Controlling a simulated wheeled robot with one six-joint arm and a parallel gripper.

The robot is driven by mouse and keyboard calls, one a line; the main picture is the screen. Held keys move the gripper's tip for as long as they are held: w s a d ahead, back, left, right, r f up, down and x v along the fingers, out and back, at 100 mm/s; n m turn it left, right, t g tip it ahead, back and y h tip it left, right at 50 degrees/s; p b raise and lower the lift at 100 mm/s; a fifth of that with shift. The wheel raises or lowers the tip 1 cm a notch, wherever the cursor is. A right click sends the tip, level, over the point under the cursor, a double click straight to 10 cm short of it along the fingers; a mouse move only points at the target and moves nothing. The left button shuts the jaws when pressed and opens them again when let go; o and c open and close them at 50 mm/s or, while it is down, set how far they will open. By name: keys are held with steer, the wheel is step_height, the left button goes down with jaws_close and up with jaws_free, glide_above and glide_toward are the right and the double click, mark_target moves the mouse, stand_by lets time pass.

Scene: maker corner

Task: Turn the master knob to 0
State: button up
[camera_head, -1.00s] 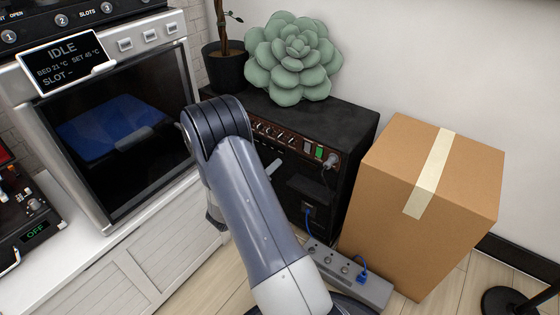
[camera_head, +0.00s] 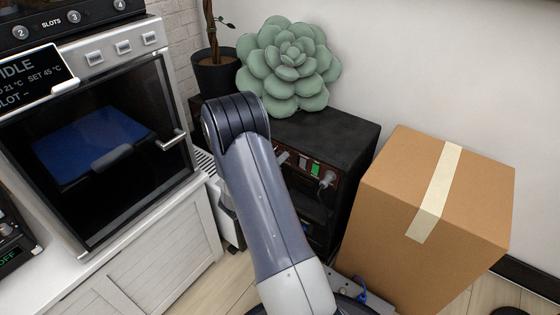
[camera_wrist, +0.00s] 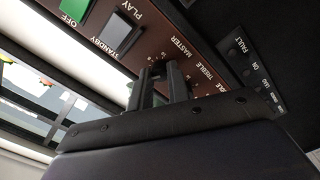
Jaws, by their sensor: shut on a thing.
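The black amplifier (camera_head: 340,140) stands on the floor beside the oven, with a brown control panel on its front. In the wrist view the panel (camera_wrist: 150,38) carries the labels PLAY, STANDBY, MASTER and TREBLE. My gripper (camera_wrist: 160,76) is at the panel, by the MASTER label, with its two fingers closed around a knob there, which I take to be the master knob. The fingers mostly hide the knob, so its pointer setting cannot be read. In the head view my arm hides the gripper and the left part of the panel.
A large succulent (camera_head: 290,68) and a potted plant (camera_head: 217,76) stand on or behind the amplifier. A cardboard box (camera_head: 425,215) stands close on its right. An oven (camera_head: 100,140) on a white cabinet (camera_head: 160,245) is at the left. A power strip (camera_head: 350,283) lies on the floor.

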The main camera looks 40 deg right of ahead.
jaws_close()
steer(key=shift+f+n, duration=0.1)
steer(key=shift+n, duration=0.3)
steer(key=shift+a+n+p, duration=0.1)
steer(key=shift+n+p, duration=4.6)
steer(key=shift+n, duration=12.9)
